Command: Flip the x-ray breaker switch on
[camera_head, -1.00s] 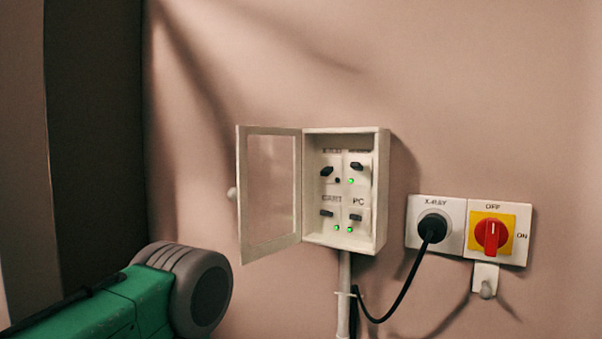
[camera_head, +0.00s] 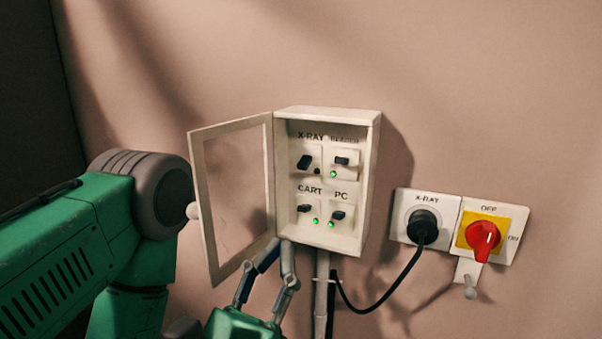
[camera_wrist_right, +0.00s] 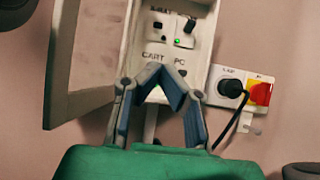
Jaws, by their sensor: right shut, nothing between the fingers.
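The x-ray breaker switch (camera_head: 305,161) is a black lever at the top left inside the open white breaker box (camera_head: 368,190). The small light beside it is dark. It also shows near the top of the right wrist view (camera_wrist_right: 158,26). My right gripper (camera_head: 279,243) is shut and empty, at the lower edge of the box, below and slightly left of the x-ray switch. My left gripper is not in view.
The glazed box door (camera_head: 201,220) stands open to the left, close to my arm. The reader (camera_head: 342,160), cart (camera_head: 304,208) and PC (camera_head: 338,215) switches have green lights. Right of the box are a plugged x-ray socket (camera_head: 399,228) and a red rotary switch (camera_head: 482,238).

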